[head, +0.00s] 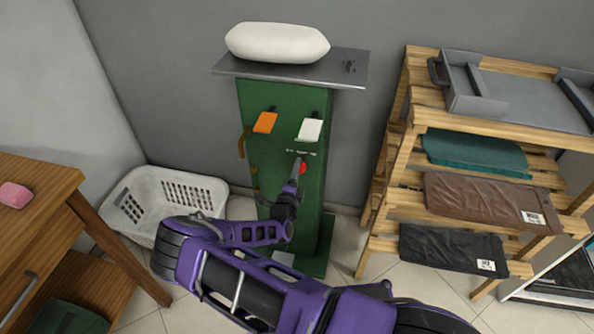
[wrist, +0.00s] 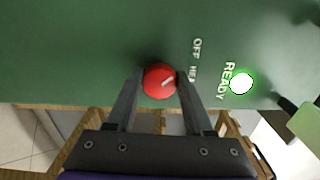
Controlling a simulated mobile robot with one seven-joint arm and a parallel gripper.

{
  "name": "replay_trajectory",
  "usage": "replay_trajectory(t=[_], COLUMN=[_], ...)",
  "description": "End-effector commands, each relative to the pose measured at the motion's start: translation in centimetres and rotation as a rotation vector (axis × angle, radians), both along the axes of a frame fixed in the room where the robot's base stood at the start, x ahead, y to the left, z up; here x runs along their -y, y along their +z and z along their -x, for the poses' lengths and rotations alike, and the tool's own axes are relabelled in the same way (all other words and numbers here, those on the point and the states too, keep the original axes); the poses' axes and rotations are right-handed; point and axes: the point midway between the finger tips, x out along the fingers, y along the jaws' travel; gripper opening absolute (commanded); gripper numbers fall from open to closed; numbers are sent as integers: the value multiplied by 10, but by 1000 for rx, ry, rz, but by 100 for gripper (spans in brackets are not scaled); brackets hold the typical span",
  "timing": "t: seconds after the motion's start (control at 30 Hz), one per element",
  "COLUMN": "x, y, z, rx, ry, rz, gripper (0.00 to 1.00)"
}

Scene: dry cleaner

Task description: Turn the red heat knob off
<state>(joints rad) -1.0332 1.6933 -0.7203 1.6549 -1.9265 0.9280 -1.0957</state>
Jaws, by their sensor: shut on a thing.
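The red heat knob (head: 302,168) is on the front of the green cabinet (head: 285,198), below the orange and white paddles. In the head view my gripper (head: 297,172) covers part of the knob. White lettering beside the knob reads OFF and a partly hidden word starting HE. READY stands next to a lit white lamp with a green glow (wrist: 241,83).
An orange paddle (head: 265,122) and a white paddle (head: 310,129) stick out above the knob. A white cushion (head: 277,43) lies on the cabinet's metal top. A laundry basket (head: 162,201) stands at left, a wooden rack (head: 412,163) at right, and a wooden table (head: 40,179) at the left edge.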

Motion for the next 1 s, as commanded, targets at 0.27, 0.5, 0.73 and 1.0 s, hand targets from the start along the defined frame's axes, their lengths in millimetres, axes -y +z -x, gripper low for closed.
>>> replay_trajectory(t=[0.27, 0.5, 0.73, 1.0], x=[0, 0, 0, 0], y=[-1, -1, -1, -1], z=[1, 1, 1, 0], rx=[-23, -26, -26, -25], ry=[0, 0, 0, 0], rz=[66, 77, 77, 75], gripper=[0, 0, 54, 82])
